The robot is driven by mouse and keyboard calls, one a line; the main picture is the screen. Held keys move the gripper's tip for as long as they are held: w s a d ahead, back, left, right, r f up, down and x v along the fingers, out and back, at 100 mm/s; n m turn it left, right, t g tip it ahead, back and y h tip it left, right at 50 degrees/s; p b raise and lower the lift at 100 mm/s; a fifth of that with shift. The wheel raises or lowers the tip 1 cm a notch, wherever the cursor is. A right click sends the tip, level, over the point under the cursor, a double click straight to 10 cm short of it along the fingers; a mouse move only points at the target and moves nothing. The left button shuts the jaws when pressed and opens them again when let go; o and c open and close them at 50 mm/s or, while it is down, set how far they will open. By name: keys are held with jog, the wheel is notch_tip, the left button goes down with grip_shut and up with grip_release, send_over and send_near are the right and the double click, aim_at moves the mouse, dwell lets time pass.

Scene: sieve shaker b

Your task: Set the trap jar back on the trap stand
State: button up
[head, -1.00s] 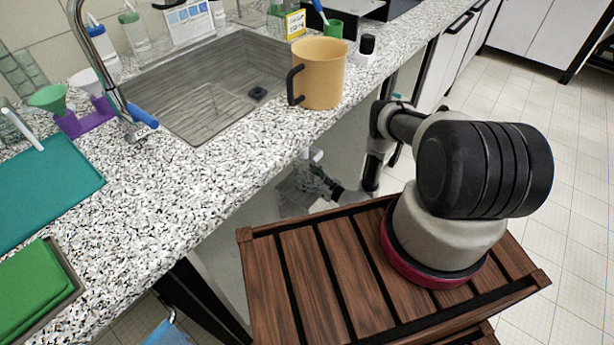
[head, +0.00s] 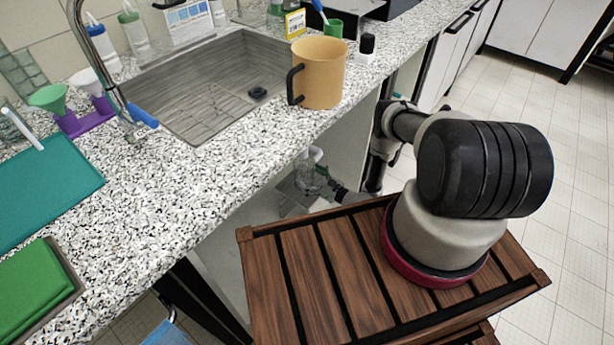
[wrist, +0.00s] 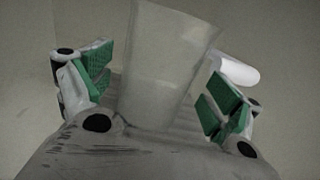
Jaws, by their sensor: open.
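The clear trap jar (head: 307,180) is under the counter in the head view, just above or on the grey trap stand (head: 291,208); contact between them is hard to make out. In the wrist view the translucent jar (wrist: 165,65) fills the space ahead of my gripper (wrist: 160,92), slightly tilted in the picture. The green-padded fingers are spread to either side, with a visible gap between each pad and the jar. In the head view my gripper (head: 335,186) is small, dark and partly hidden, just right of the jar.
A white pipe (wrist: 235,72) is close to the right finger; it also shows above the jar in the head view (head: 316,154). The counter (head: 215,175) overhangs this space, with a yellow mug (head: 320,75) near its edge. My wooden-topped base is close below.

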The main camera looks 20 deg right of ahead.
jog(key=v, duration=1)
jog(key=shift+s, duration=0.25)
jog(key=shift+d, duration=0.1)
